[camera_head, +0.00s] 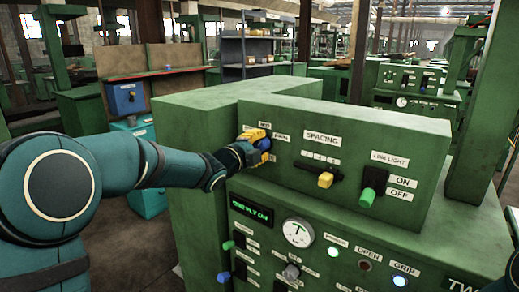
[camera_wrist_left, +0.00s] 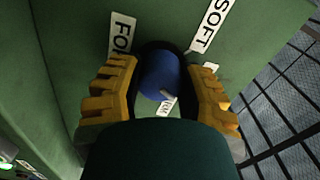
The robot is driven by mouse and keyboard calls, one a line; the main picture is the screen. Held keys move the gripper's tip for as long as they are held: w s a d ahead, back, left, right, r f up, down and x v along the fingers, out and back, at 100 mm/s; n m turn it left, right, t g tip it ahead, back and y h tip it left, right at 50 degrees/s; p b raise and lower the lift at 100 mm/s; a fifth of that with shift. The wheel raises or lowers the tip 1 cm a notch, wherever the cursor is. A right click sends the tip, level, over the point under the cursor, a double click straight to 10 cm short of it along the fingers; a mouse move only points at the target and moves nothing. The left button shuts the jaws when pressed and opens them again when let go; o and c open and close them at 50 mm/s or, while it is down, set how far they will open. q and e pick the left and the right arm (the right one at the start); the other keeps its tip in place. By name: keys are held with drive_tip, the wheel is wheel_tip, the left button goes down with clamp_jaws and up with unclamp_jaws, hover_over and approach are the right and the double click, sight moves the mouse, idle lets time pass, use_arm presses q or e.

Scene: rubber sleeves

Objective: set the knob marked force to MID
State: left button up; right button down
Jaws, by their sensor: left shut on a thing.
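The blue knob (camera_wrist_left: 162,75) is on the green panel between the fingers of my left gripper (camera_wrist_left: 160,97). A label starting "FO" is at its upper left and one reading "SOFT" at its upper right; other labels beside it are partly hidden by the fingers and knob. In the head view my left gripper (camera_head: 252,143) is shut on the knob (camera_head: 264,144), with small labels just above and to the right.
To the right on the same panel are the yellow SPACING slider (camera_head: 325,180) and the green LINK LIGHT switch (camera_head: 368,196). Below are a gauge (camera_head: 297,232), a green display (camera_head: 251,211) and several lamps. The green housing (camera_head: 190,110) stands behind my left forearm.

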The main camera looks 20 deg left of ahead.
use_arm(q)
drive_tip(key=n, duration=0.5)
drive_tip(key=shift+n, duration=0.4)
drive_tip(key=shift+r, duration=0.1)
idle(0.3)
drive_tip(key=o, duration=1.2)
drive_tip(key=shift+o, duration=0.2)
drive_tip(key=v, duration=1.2)
